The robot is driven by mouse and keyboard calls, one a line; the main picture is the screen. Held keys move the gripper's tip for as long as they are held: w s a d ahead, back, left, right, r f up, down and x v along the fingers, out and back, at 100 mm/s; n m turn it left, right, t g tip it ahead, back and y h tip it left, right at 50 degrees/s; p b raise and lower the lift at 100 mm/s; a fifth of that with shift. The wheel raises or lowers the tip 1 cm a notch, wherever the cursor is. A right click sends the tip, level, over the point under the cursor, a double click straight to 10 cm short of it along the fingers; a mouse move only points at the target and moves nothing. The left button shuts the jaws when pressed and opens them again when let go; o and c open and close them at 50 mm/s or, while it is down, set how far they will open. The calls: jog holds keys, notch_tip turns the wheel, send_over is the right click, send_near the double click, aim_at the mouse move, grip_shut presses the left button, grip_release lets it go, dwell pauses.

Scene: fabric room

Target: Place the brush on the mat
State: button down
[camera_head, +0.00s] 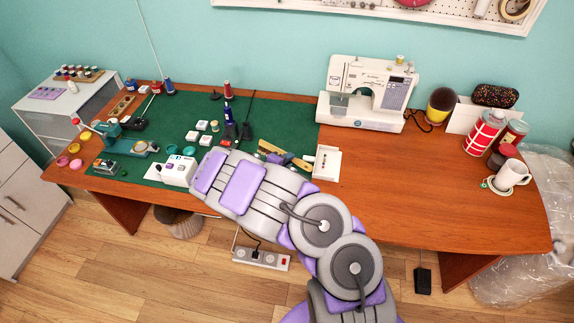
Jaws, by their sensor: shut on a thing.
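The green mat (283,113) covers the left and middle part of the wooden table. My arm reaches up from the bottom of the picture and over the front edge of the mat. My gripper cannot be made out; my own arm seems to hide it. A tan, stick-like thing with a blue part (289,159) shows just beyond my arm, near the mat's right edge. I cannot tell whether it is the brush, or whether anything holds it. No other brush can be made out clearly.
A white sewing machine (367,93) stands at the back. A mug (511,174) and striped can (484,132) stand right. The table's front right is clear.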

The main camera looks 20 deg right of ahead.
jog(key=shift+w+d+f, duration=0.1)
jog(key=shift+w+d, duration=0.1)
jog(key=shift+w, duration=1.05)
jog(key=f, duration=0.1)
jog(key=f+b, duration=0.2)
jog(key=shift+d+f, duration=0.3)
jog(key=shift+r, duration=0.1)
jog(key=c, duration=1)
grip_release()
jog(key=shift+a, duration=0.1)
jog(key=shift+a+r, duration=0.1)
jog(key=p+v, duration=0.3)
jog(key=v, duration=0.9)
jog(key=shift+p, duration=0.4)
